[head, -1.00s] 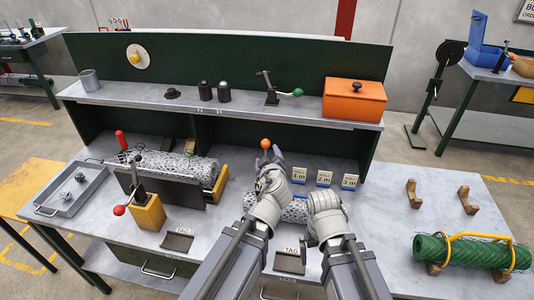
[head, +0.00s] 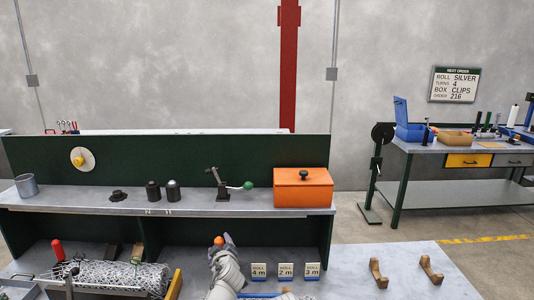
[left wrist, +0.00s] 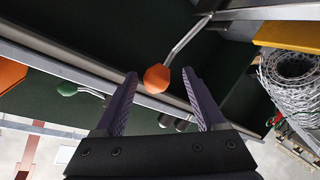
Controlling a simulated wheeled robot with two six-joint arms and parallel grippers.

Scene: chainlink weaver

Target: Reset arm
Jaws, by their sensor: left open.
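My left gripper (head: 222,243) is raised at the front of the workbench, its lower part cut off by the bottom edge of the head view. In the left wrist view my left gripper (left wrist: 160,82) has its two dark fingers spread wide. An orange knob (left wrist: 157,78) on a bent metal rod shows between the fingertips; I cannot tell whether it touches them. The knob also shows in the head view (head: 218,240), right at the fingers. My right gripper is not in view.
A shelf (head: 100,203) above the bench holds an orange box (head: 303,188), a green-knobbed lever (head: 222,186) and a grey cup (head: 26,186). A mesh roll (head: 120,274) lies at left. Roll signs (head: 285,270) stand right of my gripper. Two wooden cradles (head: 378,272) sit on clear tabletop.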

